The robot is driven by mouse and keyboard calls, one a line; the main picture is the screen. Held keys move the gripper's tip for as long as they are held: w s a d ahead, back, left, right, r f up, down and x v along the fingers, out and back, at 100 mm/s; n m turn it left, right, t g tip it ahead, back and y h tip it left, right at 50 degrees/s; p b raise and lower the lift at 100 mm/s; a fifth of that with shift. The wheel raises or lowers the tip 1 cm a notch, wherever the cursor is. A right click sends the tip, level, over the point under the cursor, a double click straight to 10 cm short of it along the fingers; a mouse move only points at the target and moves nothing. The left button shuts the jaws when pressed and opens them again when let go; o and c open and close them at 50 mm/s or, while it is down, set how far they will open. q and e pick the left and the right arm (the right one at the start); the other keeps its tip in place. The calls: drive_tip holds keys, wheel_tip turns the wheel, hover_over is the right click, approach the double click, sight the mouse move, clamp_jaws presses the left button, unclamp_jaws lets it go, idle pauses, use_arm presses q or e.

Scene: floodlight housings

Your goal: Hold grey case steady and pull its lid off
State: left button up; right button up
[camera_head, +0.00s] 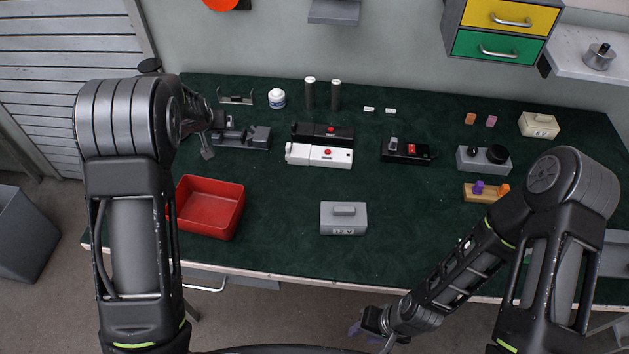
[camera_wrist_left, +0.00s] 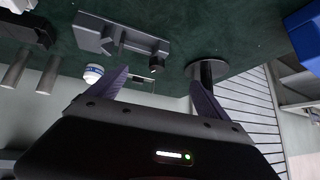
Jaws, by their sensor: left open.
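The grey case (camera_head: 343,222) stands upright on the green bench top, near the middle of its front part, with "12 V" on its front face. Its lid (camera_head: 345,210) is on top and carries a raised grip bar. Nothing touches the case. My right gripper (camera_head: 362,329) is in front of the bench's front edge, below and right of the case; its finger gap is too small to judge. My left gripper (camera_wrist_left: 160,76) is open and empty, with its purple fingers apart in the left wrist view. In the head view my left arm mostly hides it, far from the case.
A red tray (camera_head: 211,207) stands left of the case. Behind the case are a white device (camera_head: 318,155), a black device (camera_head: 406,151) and a grey box with black knobs (camera_head: 484,160). A cream 6 V case (camera_head: 539,124) is back right. Bench around the grey case is clear.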

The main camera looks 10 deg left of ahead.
use_arm(q)
drive_tip(key=s+d+f+m+g+h, duration=0.1)
drive_tip(key=d+m+h, duration=0.15)
drive_tip(key=d, duration=0.65)
drive_tip(key=s+d+f+m+g+h, duration=0.1)
drive_tip(key=d+m, duration=0.2)
drive_tip(key=d, duration=0.6)
wheel_tip(320, 180, up, 5)
drive_tip(key=m+g, duration=0.6)
drive_tip(key=m, duration=0.8)
hover_over(357, 213)
drive_tip(key=shift+s+r+y, duration=0.1)
drive_tip(key=shift+y, duration=0.25)
wheel_tip(357, 213, down, 12)
drive_tip(key=shift+f, duration=0.1)
drive_tip(key=shift+c, duration=0.3)
